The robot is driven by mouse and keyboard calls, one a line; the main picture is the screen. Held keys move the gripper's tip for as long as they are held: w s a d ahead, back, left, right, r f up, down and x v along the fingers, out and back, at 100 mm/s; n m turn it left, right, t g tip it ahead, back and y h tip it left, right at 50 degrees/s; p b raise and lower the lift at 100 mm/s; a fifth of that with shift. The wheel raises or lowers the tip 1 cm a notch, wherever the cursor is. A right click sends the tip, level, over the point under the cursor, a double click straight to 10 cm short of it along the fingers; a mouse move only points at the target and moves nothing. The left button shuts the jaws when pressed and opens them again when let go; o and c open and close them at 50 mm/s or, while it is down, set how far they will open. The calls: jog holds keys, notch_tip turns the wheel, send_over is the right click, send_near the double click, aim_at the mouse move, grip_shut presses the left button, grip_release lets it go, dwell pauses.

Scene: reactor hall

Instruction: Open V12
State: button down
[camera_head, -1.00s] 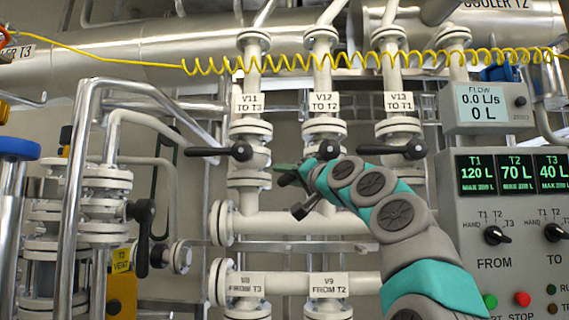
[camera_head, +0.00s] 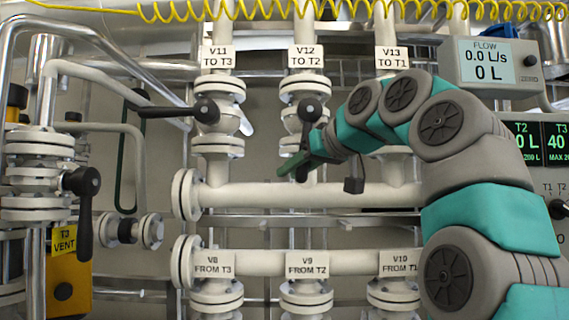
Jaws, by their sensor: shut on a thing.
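The V12 valve has a black hub (camera_head: 310,110) below its label "V12 TO T2" (camera_head: 307,57). Its black lever (camera_head: 304,137) points down, nearly in line with the vertical pipe. My gripper (camera_head: 302,166) comes in from the right and is shut on the lower part of this lever. The lever's end is partly hidden by the green fingers.
V11's lever (camera_head: 165,111) lies level, pointing left. My arm hides V13's valve below its label (camera_head: 391,57). The T3 vent lever (camera_head: 84,225) hangs down at left. The flow display (camera_head: 488,62) reads 0.0 L/s. A horizontal pipe (camera_head: 255,196) runs below V12.

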jog(key=shift+d+f+n+h+p, duration=0.15)
jog(key=shift+d+n+h+p, duration=0.2)
jog(key=shift+d+h, duration=0.4)
jog(key=shift+d, duration=0.15)
jog(key=c, duration=0.7)
grip_release()
jog(key=shift+w, duration=0.1)
jog(key=shift+y, duration=0.25)
jog(key=v, duration=0.8)
jog(key=shift+p, duration=0.35)
jog(key=shift+w, duration=0.1)
